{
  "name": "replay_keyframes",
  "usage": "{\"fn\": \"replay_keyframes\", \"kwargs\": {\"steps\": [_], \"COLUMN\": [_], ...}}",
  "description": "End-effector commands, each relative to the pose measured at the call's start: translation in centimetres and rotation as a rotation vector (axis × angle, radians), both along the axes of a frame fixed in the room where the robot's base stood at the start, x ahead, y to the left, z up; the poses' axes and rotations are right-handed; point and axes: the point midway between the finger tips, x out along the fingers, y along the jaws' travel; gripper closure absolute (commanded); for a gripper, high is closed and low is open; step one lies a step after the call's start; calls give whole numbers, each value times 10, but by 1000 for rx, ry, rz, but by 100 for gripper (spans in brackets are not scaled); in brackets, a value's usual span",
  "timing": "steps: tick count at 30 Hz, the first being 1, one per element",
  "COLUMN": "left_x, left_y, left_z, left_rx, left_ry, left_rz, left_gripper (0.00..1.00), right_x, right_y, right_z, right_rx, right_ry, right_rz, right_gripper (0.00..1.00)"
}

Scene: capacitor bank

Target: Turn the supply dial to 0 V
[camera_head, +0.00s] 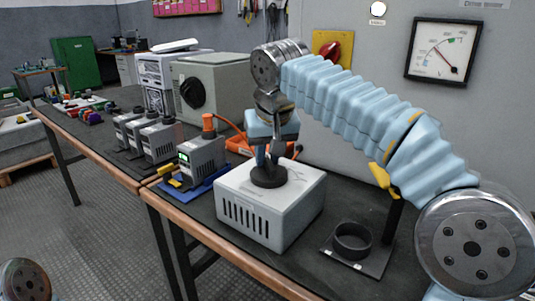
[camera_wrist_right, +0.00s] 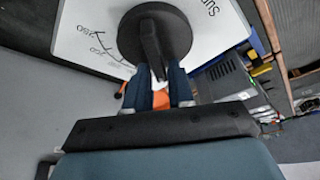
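The supply dial (camera_head: 269,176) is a round black knob on top of a white slotted supply box (camera_head: 291,199). In the right wrist view the dial (camera_wrist_right: 157,32) shows a raised grip bar, with printed scale numbers beside it, one reading 250. My right gripper (camera_head: 267,160) points down onto the dial from above. In the wrist view its two dark blue fingers (camera_wrist_right: 159,86) stand close on either side of the near end of the bar and seem shut on it. The exact contact is partly hidden. My left gripper is out of view.
An analog meter (camera_head: 442,52) and a red knob on a yellow plate (camera_head: 333,48) are on the grey cabinet. A black ring holder (camera_head: 352,241) stands right of the box. Grey modules (camera_head: 203,158) and an orange cable (camera_head: 238,144) lie left and behind.

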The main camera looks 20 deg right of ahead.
Motion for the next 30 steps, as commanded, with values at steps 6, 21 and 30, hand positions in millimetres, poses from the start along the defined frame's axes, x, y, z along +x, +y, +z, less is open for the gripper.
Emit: {"fn": "replay_keyframes", "kwargs": {"steps": [6,21,30], "left_x": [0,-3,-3], "left_y": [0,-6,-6], "left_z": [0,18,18], "left_rx": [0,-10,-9], "left_ry": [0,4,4], "left_rz": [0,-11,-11], "left_gripper": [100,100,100], "right_x": [0,0,0], "right_y": [0,2,2], "right_z": [0,0,0], "right_rx": [0,0,0], "right_ry": [0,0,0], "right_rz": [0,163,162], "right_gripper": [100,100,61]}}
